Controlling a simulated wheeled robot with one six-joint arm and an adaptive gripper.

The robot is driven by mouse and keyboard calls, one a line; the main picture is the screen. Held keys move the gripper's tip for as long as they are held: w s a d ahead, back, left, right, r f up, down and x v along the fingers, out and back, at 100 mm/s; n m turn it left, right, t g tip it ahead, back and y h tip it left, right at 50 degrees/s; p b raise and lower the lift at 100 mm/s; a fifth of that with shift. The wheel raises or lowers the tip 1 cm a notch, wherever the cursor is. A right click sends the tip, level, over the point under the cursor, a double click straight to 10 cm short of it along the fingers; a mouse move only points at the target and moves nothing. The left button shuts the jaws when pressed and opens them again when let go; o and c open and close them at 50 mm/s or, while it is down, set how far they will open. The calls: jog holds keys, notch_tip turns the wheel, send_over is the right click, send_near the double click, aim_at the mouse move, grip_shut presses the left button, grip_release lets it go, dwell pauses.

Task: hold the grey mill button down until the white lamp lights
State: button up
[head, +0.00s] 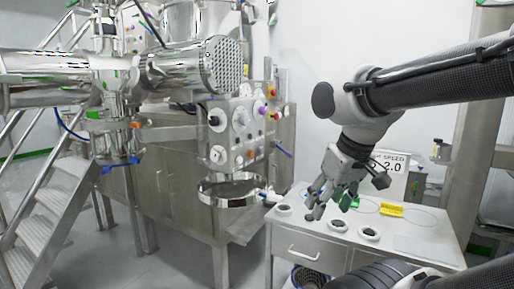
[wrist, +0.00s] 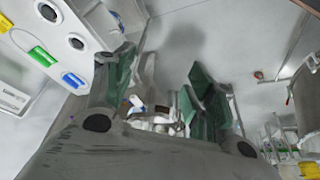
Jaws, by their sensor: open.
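My gripper (head: 331,197) is open and empty, above the back left part of the white-topped bench (head: 420,247). In the wrist view, the green-padded fingers of my gripper (wrist: 160,95) stand wide apart with nothing held between them. A control panel (head: 236,135) with several round knobs and buttons, some black, pale, red and purple, is on the steel machine left of my gripper, well apart from it. I cannot tell which of these is the grey mill button, nor make out a white lamp or whether one is lit.
The bench bears white-rimmed dark round pieces (head: 369,233), a yellow block (head: 391,210), a green block (head: 355,202) and a speed sign (head: 391,172). Metal stairs (head: 55,205) stand at left.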

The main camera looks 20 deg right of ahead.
grip_shut()
dwell(1.3)
